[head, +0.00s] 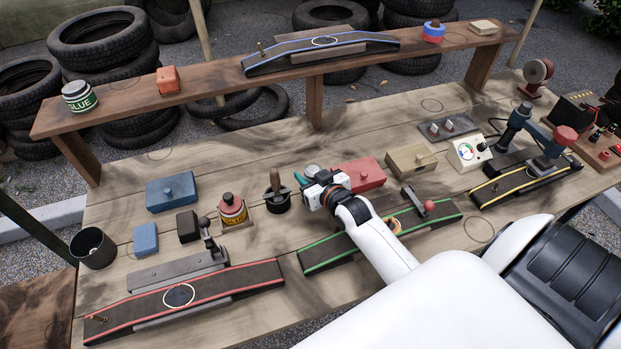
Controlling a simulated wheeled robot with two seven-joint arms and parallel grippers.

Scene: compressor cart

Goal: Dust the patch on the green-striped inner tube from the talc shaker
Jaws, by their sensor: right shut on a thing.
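The green-striped inner tube (336,247) lies on a dark stand at the front middle of the bench. My right forearm crosses above it and hides part of it. A tan, ring-like thing (394,225) shows beside the arm at the tube's middle; I cannot make out the patch. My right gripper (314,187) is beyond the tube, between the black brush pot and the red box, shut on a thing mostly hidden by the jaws. A round grey-green top (312,171) shows just past the jaws; I cannot tell whether it is the talc shaker. My left gripper is not in view.
The red-striped tube (240,279) lies at front left, the yellow-striped tube (494,194) at right. The brush pot (276,199), glue tin (232,209), red box (365,174) and tan box (411,160) stand near the gripper. A raised shelf (215,98) runs along the back.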

